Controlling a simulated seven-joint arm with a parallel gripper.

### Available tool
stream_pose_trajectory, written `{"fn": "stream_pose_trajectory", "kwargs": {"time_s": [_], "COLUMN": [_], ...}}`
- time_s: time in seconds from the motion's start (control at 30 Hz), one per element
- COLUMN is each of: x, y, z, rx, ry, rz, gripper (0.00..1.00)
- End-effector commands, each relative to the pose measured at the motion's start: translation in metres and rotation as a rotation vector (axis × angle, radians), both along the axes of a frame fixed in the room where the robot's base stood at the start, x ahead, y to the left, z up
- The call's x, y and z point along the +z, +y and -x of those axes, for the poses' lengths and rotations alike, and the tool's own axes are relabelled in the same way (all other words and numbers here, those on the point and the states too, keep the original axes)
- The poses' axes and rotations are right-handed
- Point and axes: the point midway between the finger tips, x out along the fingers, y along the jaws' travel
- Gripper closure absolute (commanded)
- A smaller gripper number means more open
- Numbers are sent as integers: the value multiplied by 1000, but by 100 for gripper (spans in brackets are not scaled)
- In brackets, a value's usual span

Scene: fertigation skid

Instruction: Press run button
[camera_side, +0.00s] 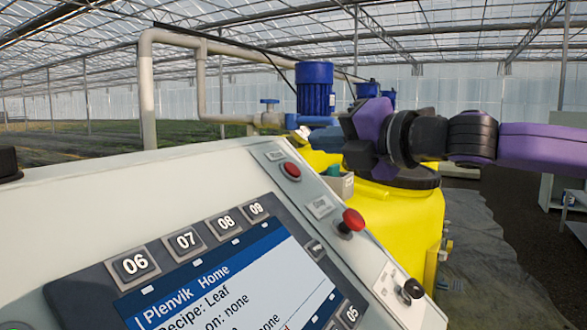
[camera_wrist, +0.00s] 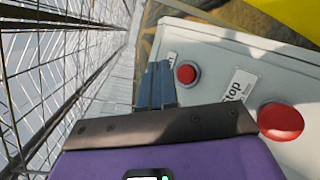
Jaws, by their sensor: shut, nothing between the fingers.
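The slanted white control console (camera_side: 120,200) fills the lower left of the side view. A small red button (camera_side: 291,170) in a grey collar sits near its top; it also shows in the wrist view (camera_wrist: 187,73). The label beside it is too small or hidden to read, so I cannot tell if it is the run button. A larger red mushroom button (camera_side: 353,219) sits lower, by a Stop label (camera_wrist: 238,88). In the wrist view my gripper (camera_wrist: 158,72) is shut and empty, its blue-grey fingertips left of the small red button. Contact with the console cannot be judged.
A screen (camera_side: 235,280) with numbered keys and a black knob (camera_side: 411,290) are on the console. A yellow tank (camera_side: 405,220) stands behind, with a blue motor (camera_side: 315,88) and beige pipes (camera_side: 147,85).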

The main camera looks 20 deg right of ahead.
Motion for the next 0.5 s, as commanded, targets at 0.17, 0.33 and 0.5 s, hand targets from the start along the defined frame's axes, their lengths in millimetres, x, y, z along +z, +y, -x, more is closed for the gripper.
{"fn": "stream_pose_trajectory", "kwargs": {"time_s": [0.17,0.33,0.5], "x": [11,15,15], "y": [-7,-10,-10], "z": [7,10,10], "rx": [0,0,0], "ry": [0,0,1], "rz": [-1,1,1], "gripper": [100,100,100]}}
